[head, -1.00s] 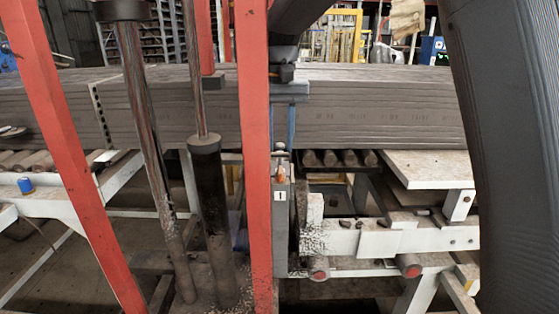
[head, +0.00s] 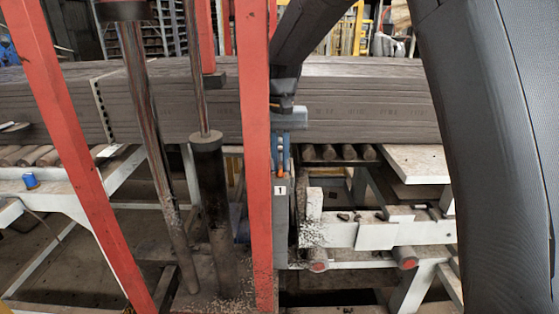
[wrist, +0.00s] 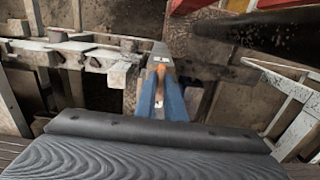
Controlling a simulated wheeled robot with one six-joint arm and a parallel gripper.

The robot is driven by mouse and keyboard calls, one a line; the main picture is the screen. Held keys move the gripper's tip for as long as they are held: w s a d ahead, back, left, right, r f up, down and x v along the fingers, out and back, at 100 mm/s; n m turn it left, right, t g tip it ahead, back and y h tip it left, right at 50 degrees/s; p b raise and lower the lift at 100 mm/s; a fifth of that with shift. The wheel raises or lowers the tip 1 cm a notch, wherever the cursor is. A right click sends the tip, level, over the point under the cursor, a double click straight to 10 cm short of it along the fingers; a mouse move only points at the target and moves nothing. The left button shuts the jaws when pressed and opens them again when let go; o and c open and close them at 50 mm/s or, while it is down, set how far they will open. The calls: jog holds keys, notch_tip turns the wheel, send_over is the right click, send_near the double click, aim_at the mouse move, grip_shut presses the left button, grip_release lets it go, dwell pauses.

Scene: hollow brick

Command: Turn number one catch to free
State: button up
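The number one catch is a small orange lever (head: 281,168) on a narrow grey upright post (head: 281,230) with a white "1" label (head: 281,190). My gripper (head: 282,155) points down from above, with its blue fingers at the height of the lever. In the wrist view, the orange lever (wrist: 160,72) shows between the tips of the two blue fingers of my gripper (wrist: 160,85). The fingers stand apart on either side of it. Whether they touch it is not clear. The fingers partly hide the lever and the post.
A red upright (head: 256,150) stands close to the left of the post. A long stack of grey boards (head: 370,110) lies behind my gripper. A white frame with rollers (head: 375,232) is to the right. Dark cylinders (head: 210,200) stand left of the red upright.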

grip_shut()
jog(key=n, duration=0.4)
jog(key=shift+n, duration=0.4)
jog(key=n, duration=0.4)
jog(key=shift+n+p, duration=0.3)
jog(key=shift+p, duration=0.1)
jog(key=n, duration=0.4)
jog(key=shift+r+n, duration=0.1)
jog(key=shift+n, duration=2.2)
jog(key=o, duration=0.6)
grip_release()
jog(key=shift+o, duration=0.2)
